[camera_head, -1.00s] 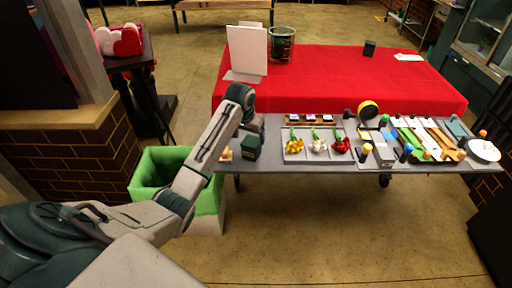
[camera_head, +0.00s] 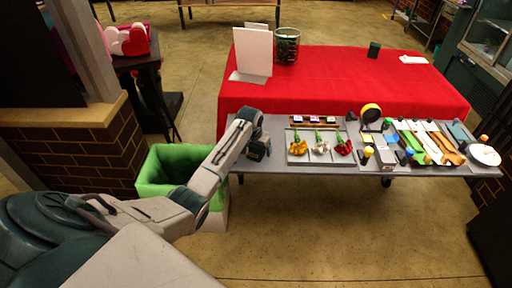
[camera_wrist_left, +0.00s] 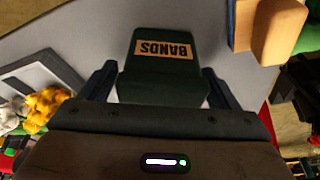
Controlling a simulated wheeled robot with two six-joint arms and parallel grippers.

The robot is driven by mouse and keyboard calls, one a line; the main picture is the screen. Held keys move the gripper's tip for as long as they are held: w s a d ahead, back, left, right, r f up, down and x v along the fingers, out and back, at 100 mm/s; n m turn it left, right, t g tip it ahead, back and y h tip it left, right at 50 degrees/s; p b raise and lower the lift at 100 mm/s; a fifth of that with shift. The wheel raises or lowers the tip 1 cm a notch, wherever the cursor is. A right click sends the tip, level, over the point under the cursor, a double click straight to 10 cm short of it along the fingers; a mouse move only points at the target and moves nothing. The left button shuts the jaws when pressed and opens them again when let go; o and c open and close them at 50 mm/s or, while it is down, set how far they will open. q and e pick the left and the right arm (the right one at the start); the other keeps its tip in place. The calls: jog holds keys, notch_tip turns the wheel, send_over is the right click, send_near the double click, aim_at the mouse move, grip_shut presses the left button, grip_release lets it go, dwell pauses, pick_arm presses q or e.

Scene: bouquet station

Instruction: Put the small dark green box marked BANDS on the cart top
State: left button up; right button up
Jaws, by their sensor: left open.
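The small dark green box marked BANDS (camera_wrist_left: 164,62) is in the left wrist view, between the two fingers of my left gripper (camera_wrist_left: 160,88). Narrow gaps show between the box and the fingers, which are open. In the head view my left gripper (camera_head: 258,151) is low at the left end of the grey cart top (camera_head: 300,170), and it largely hides the box there. My right gripper is not in view.
The cart top holds a tray of flowers (camera_head: 318,150), a tape roll (camera_head: 370,113) and several tools to the right. A wooden block (camera_wrist_left: 243,25) is close to the box. A green bin (camera_head: 165,170) stands left of the cart. A red-covered table (camera_head: 340,80) is behind.

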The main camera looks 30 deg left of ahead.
pick_arm(q)
jog(key=shift+f, duration=0.25)
jog(key=c, duration=1.2)
jog(key=shift+r, duration=0.1)
